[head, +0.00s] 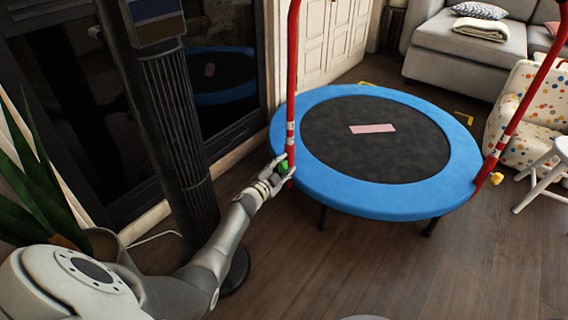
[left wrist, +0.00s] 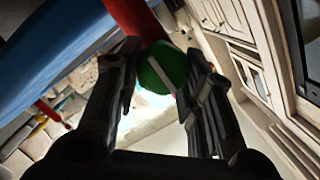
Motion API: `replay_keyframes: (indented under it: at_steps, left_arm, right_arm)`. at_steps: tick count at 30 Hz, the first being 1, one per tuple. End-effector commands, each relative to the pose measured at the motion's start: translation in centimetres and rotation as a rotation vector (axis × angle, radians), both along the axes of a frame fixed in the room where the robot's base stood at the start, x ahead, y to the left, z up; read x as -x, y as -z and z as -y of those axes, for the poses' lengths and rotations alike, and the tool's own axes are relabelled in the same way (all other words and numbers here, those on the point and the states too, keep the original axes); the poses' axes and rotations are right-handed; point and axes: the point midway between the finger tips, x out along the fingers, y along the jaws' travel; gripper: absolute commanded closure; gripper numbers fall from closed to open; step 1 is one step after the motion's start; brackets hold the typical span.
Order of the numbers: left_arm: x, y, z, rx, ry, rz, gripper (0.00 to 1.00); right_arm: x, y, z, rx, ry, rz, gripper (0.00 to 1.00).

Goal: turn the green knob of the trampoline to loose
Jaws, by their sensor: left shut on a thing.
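The trampoline (head: 310,180) has a blue padded rim, a black mat and red poles. The green knob (head: 283,166) is at the lower part of its near left red pole (head: 291,90). My left gripper (head: 277,171) is at the knob. In the left wrist view the green knob (left wrist: 160,70) has a pale stripe across its face and sits between the two fingers of my left gripper (left wrist: 158,85), which is shut on it. The red pole (left wrist: 135,20) is right behind the knob. My right gripper is in neither view.
A tall dark tower (head: 175,120) stands close to my left arm, with a potted plant (head: 40,190) beside it. A white stool (head: 550,165), a dotted chair (head: 520,110) and a grey sofa (head: 440,50) are to the right. The wooden floor (head: 350,260) in front is clear.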

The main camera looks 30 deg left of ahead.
Motion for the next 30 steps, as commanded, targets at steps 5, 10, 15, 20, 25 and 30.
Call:
replay_keyframes:
  at_steps: [5, 10, 15, 20, 25, 30]
  left_arm:
    - [0.27, 0.76, 0.31, 0.033, 0.003, -0.014, 0.88]
    - [0.28, 0.9, 0.38, 0.041, 0.004, -0.015, 0.88]
    - [0.31, 0.99, 0.43, 0.042, 0.004, -0.016, 0.88]
    - [0.33, 1.02, 0.45, 0.041, 0.004, -0.017, 0.53]
    - [0.27, 0.81, 0.33, 0.039, 0.004, -0.014, 0.42]
    - [0.17, 0.51, 0.22, 0.038, 0.002, -0.01, 0.42]
  right_arm:
    - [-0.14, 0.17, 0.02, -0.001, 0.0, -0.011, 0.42]
    - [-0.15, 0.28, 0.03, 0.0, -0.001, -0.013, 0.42]
    - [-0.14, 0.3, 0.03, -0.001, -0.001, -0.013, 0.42]
    - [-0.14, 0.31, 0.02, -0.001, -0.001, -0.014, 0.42]
    - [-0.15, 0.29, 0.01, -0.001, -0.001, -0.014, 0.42]
    - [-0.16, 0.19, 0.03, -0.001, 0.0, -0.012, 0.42]
